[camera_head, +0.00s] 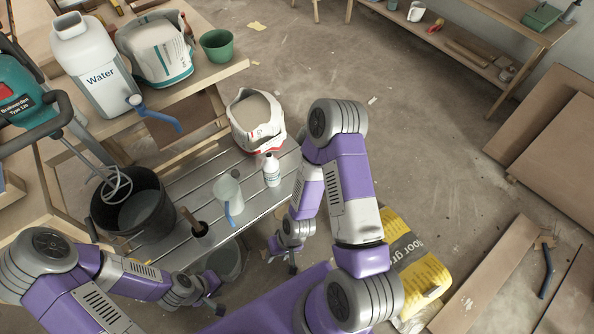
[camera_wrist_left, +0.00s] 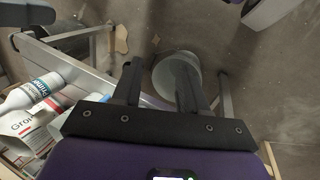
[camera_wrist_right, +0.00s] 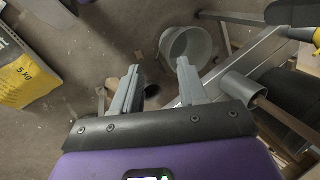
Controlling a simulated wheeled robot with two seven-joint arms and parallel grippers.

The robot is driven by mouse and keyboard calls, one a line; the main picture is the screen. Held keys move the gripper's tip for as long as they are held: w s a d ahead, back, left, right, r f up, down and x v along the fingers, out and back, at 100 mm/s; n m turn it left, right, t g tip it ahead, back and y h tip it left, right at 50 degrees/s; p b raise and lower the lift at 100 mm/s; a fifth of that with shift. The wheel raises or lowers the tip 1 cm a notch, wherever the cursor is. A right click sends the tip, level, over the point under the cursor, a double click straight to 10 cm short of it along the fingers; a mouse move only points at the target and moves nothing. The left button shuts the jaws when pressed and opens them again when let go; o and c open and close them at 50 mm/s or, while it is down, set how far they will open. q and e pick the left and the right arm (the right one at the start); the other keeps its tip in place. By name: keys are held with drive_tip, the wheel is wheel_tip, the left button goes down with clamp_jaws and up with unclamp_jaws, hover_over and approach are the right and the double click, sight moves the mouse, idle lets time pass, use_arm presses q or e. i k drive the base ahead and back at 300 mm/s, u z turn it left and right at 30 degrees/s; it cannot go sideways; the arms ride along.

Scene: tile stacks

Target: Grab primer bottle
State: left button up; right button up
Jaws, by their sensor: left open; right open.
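The primer bottle (camera_head: 271,170), small and white with a printed label, stands upright on the slatted metal bench (camera_head: 196,181), between a clear measuring cup (camera_head: 228,192) and a white bag. It also shows at the left of the left wrist view (camera_wrist_left: 35,92). My left gripper (camera_head: 217,306) is open and empty, in front of the bench and well away from the bottle. My right gripper (camera_head: 290,265) is open and empty, low beside the bench's front edge, nearer the bottle but apart from it. The right wrist view does not show the bottle.
An open white bag (camera_head: 256,122) stands behind the bottle. A black bucket (camera_head: 132,207) with a mixer and a brush cup (camera_head: 202,230) stand to its left. A grey bucket (camera_wrist_left: 176,75) is on the floor below. A yellow bag (camera_head: 418,262) lies at right.

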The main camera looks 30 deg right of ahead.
sight(270, 165)
drive_tip(key=u, duration=0.55)
drive_tip(key=k, duration=0.95)
drive_tip(key=z, duration=0.9)
drive_tip(key=i, duration=1)
